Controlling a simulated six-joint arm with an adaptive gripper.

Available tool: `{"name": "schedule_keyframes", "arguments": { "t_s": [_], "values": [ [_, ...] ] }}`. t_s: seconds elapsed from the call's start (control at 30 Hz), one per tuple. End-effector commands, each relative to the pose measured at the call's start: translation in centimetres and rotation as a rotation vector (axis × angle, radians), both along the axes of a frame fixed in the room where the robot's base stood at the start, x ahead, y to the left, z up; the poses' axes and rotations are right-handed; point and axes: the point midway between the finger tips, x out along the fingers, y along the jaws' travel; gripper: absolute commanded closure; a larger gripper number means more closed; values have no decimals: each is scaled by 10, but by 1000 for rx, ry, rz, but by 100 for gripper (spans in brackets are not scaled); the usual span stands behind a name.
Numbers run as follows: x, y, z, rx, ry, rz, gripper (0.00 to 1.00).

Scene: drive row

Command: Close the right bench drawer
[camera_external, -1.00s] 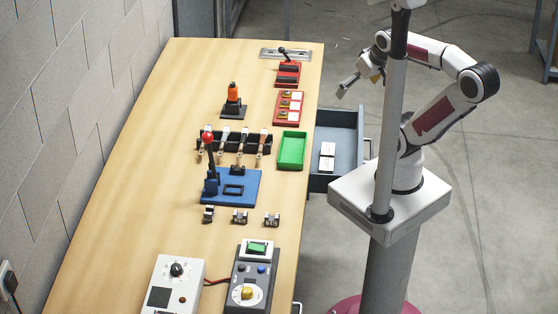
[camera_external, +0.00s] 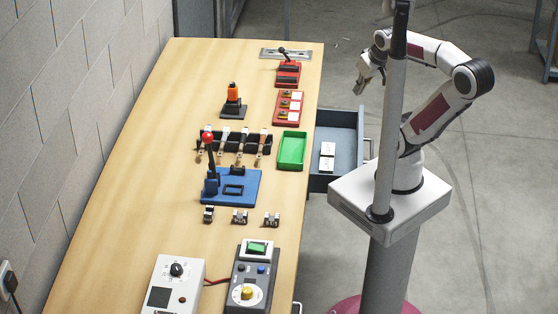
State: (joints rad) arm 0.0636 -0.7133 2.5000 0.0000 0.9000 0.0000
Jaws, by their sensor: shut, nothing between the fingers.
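One bench drawer (camera_external: 345,121) stands pulled out from the right long side of the wooden bench. It is grey inside, and a white two-part item (camera_external: 327,156) lies in it. Its outer front edge and handle (camera_external: 368,145) show partly, beside my post and base. My gripper (camera_external: 360,90) is in the air above and beyond the drawer's far outer corner. It points downward, is shut and holds nothing. It appears apart from the drawer. From this view I cannot tell its exact height.
The bench top (camera_external: 130,180) carries a green tray (camera_external: 291,150), a blue lever fixture (camera_external: 232,188), red blocks (camera_external: 289,105), an orange-topped tool (camera_external: 233,95) and control boxes (camera_external: 252,275). Open floor (camera_external: 500,200) lies to the right. A block wall is at left.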

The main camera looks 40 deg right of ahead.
Motion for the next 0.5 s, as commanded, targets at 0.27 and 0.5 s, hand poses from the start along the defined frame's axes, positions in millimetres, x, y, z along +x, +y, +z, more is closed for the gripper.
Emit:
{"name": "schedule_keyframes", "arguments": {
  "t_s": [0.27, 0.5],
  "values": [
    [7, -28, -23, 16, 113, -118, 100],
    [16, -49, -37, 52, 190, -215, 100]
  ]
}}
